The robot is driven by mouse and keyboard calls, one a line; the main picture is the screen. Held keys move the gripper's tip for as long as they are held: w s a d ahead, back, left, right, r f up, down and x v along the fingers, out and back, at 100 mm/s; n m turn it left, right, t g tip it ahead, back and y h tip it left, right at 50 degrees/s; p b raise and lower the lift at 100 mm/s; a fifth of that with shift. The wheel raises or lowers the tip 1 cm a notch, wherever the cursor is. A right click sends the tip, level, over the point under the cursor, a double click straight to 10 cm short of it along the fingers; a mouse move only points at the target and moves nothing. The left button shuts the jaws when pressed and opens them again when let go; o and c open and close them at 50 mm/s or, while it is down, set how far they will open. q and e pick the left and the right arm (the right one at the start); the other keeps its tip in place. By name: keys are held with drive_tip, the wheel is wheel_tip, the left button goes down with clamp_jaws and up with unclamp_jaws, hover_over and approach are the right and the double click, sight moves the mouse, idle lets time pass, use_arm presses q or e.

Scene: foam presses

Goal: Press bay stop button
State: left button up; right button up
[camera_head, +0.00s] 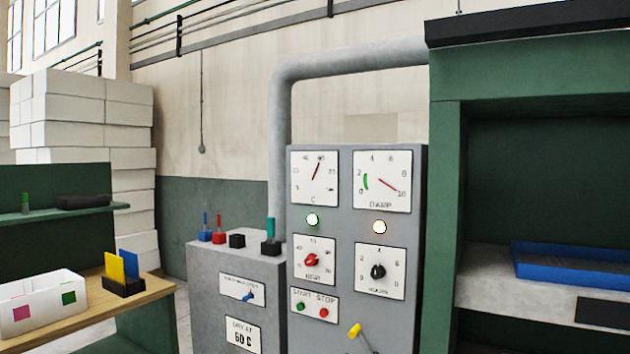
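The grey control cabinet (419,240) stands right of centre in the head view. A small white plate (313,292) low on its front is lettered START STOP. A green button (300,306) sits under START. A red button (323,313) sits under STOP. Nothing covers either button. Neither of my grippers shows in the view.
Above the buttons are a red knob (311,261), a black knob (377,271), two lit lamps and two dials. A yellow-handled lever (355,331) sticks out at lower right of the buttons. A green press bay (446,200) stands at right, a wooden table (150,288) at left.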

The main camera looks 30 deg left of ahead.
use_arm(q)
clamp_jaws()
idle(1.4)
